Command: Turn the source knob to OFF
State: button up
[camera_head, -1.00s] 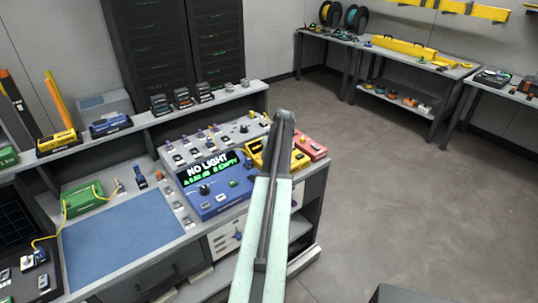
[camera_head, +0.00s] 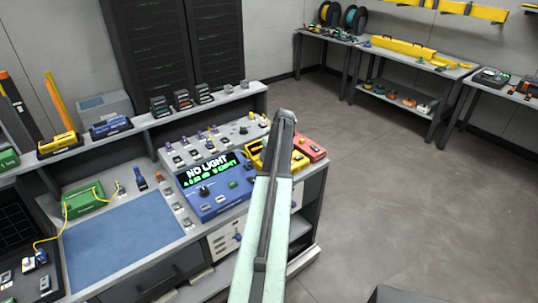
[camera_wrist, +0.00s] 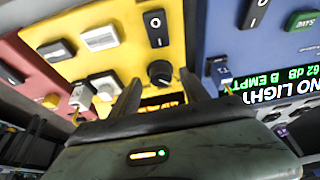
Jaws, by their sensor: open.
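In the wrist view a round black knob (camera_wrist: 160,72) sits on the face of a yellow unit (camera_wrist: 120,65), above a small lit display that is partly covered. My gripper (camera_wrist: 163,83) is open, with one dark finger on each side of the knob. I cannot tell whether the fingers touch it, nor can I read its pointer or markings. In the head view the yellow unit (camera_head: 256,158) shows beside my arm, which hides part of it; the jaws and knob cannot be made out there.
A blue unit (camera_head: 216,203) reading "NO LIGHT" stands left of the yellow one, a red unit (camera_head: 316,153) right. The yellow face also has a black rocker switch (camera_wrist: 156,28) and pale buttons close to the fingers. A blue mat (camera_head: 130,235) covers the bench at left.

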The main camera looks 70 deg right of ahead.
jog(key=p+v, duration=0.5)
jog(key=v, duration=0.1)
jog(key=shift+r, duration=0.3)
jog(key=shift+s+a, duration=0.1)
jog(key=shift+s, duration=0.05)
